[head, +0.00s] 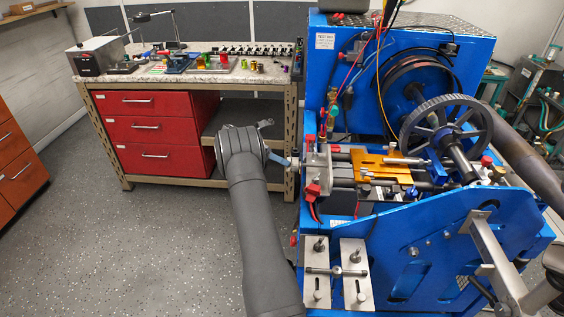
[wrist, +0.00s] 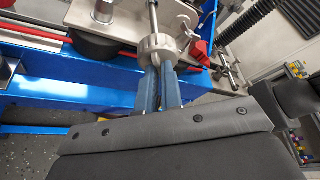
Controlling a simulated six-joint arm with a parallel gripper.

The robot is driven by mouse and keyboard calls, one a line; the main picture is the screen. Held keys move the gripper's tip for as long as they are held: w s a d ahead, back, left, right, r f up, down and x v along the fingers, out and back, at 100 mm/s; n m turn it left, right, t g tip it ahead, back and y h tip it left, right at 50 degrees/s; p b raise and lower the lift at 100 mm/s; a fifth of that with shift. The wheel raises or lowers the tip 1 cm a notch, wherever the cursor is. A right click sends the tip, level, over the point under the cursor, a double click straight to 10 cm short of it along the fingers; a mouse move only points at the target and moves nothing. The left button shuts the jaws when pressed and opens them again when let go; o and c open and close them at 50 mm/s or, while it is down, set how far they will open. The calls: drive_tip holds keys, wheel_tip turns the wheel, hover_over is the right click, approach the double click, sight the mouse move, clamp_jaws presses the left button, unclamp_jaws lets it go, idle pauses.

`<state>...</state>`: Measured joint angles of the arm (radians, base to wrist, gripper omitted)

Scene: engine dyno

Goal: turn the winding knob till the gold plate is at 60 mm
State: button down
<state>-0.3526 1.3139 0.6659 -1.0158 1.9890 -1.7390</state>
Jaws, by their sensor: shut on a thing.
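The gold plate (head: 375,164) lies on the slide rails of the blue test rig, between the grey end block and the large black handwheel. The silver round winding knob (wrist: 158,46) is on a thin metal shaft in the wrist view. My gripper (wrist: 160,70) has its two blue fingers closed on the knob's near side. In the head view my gripper (head: 289,162) reaches the left end of the rig, and the knob is too small to make out clearly there. I cannot read any millimetre scale or the plate's position.
The black handwheel (head: 446,134) stands to the right of the plate. A red clamp (wrist: 197,52) is close to the right of the knob. The blue rig frame (wrist: 95,75) lies left of my fingers. A workbench (head: 190,73) with red drawers stands behind my arm. The floor at left is clear.

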idle(0.4)
drive_tip(key=c, duration=1.6)
unclamp_jaws()
